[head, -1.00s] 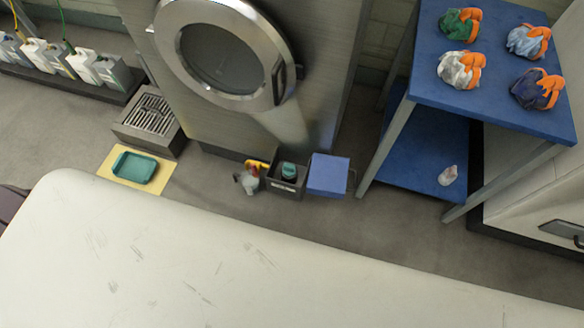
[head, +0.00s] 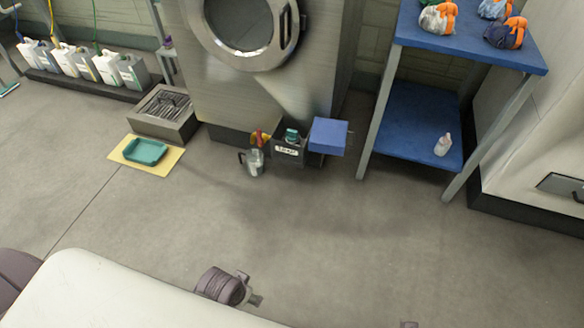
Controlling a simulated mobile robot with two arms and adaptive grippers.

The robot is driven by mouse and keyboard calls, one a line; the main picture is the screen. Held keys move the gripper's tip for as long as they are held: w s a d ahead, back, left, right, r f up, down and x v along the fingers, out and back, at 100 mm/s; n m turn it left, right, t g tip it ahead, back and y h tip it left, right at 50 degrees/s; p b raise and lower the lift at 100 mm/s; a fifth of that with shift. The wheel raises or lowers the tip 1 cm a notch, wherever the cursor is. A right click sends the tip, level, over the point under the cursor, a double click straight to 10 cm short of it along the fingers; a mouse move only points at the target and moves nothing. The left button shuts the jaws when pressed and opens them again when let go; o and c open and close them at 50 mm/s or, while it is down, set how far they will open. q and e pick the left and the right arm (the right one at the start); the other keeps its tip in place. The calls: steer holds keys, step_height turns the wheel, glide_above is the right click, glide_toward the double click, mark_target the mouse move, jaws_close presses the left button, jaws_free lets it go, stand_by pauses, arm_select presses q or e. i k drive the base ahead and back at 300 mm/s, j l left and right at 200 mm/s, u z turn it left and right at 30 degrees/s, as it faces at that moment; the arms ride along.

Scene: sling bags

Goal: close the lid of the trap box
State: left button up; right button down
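The trap box (head: 289,152) is a small dark grey box with a white label, on the floor against the front of the big steel machine. Its blue lid (head: 328,136) is swung open to the right. A teal-topped item (head: 291,135) shows in the box opening. My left gripper (head: 250,289) seems to be the small grey parts at the end of a purple-grey arm piece, low in the picture and well short of the box. Its fingers are too small to read. My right gripper is not clearly in view; only a small dark tip shows at the bottom edge.
A clear jug (head: 252,162) with something red and yellow behind it stands left of the box. A blue table (head: 410,125) with a lower shelf stands right. A teal tray (head: 145,151) lies on a yellow mat (head: 168,165). Open floor (head: 300,220) lies in front.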

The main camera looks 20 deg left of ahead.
mark_target(327, 136)
steer(key=i+l+u, duration=0.25)
steer(key=l, duration=0.2)
steer(key=l+u, duration=0.2)
steer(key=l, duration=0.25)
steer(key=i+l+u, duration=0.25)
steer(key=l, duration=0.25)
steer(key=l+u, duration=0.25)
steer(key=l, duration=0.25)
